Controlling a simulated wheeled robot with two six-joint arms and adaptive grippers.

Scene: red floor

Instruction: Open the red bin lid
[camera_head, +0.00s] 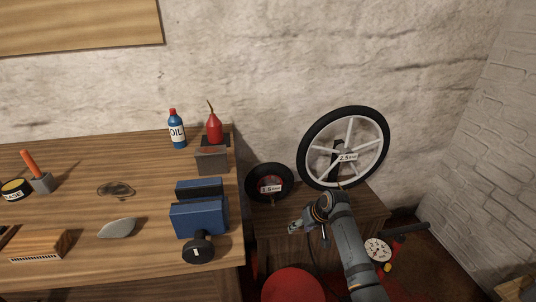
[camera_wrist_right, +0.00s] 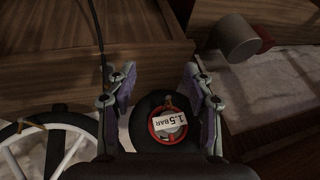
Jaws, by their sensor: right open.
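A round red shape (camera_head: 292,285), seemingly the red bin's lid, shows at the bottom edge of the head view, cut off by the frame. It looks closed, but I cannot see its front or any handle. My right gripper (camera_head: 308,229) is above and behind it, in front of the low wooden cabinet. In the wrist view my right gripper (camera_wrist_right: 160,92) has its fingers apart with nothing held. The red lid is not visible there. My left gripper is in neither view.
A small black wheel (camera_head: 270,182) and a large spoked wheel (camera_head: 345,150) stand on the low cabinet (camera_head: 272,222). The workbench (camera_head: 140,160) at left holds a blue vise (camera_head: 200,212) with its knob near the edge. Wall behind.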

